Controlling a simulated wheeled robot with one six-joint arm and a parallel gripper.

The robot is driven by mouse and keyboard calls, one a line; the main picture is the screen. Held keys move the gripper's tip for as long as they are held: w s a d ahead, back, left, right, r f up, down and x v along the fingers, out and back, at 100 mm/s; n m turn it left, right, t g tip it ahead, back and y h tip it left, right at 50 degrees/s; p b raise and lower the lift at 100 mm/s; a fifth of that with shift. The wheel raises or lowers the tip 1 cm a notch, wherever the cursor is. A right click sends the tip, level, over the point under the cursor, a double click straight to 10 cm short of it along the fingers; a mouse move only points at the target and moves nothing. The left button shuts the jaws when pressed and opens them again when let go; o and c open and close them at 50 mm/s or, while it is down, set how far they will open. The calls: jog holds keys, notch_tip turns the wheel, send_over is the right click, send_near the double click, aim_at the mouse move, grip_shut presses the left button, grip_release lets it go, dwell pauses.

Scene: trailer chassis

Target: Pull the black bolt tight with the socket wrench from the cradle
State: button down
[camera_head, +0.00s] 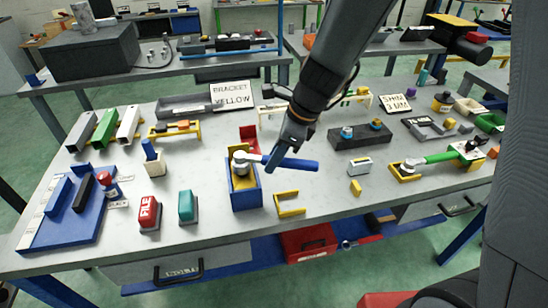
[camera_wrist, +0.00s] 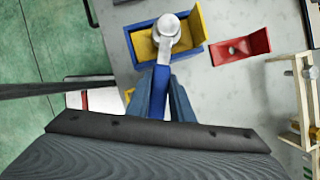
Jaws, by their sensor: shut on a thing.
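A socket wrench with a silver head (camera_head: 241,164) and a blue handle (camera_head: 300,164) lies across a blue box with a yellow inner plate (camera_head: 246,198). My gripper (camera_head: 274,160) is shut on the handle. In the wrist view the blue handle (camera_wrist: 159,92) runs between my jaws (camera_wrist: 166,98), and the silver head (camera_wrist: 167,27) is over the yellow plate inside the blue box (camera_wrist: 139,44). No black bolt shows; whatever is under the head is hidden by it.
A red bracket (camera_head: 249,140) stands behind the box; it shows right of it in the wrist view (camera_wrist: 240,47). A green-handled tool (camera_head: 440,157) rests at a yellow tray (camera_head: 404,175). Red and teal blocks (camera_head: 187,206) stand left. Clear tabletop lies right of the handle.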

jog(key=shift+f+b, duration=0.3)
jog(key=shift+f, duration=0.25)
dwell(0.4)
jog(key=c, duration=2.4)
grip_release()
grip_shut()
jog(key=shift+s+a+m+t+p, duration=0.2)
jog(key=shift+s+m+t+p, duration=0.15)
jog(key=shift+s+m, duration=0.45)
jog(key=shift+w, duration=0.15)
jog(key=shift+s+a+m+t+h, duration=0.25)
jog(key=shift+s+m+h, duration=0.15)
jog(key=shift+s+m, duration=0.45)
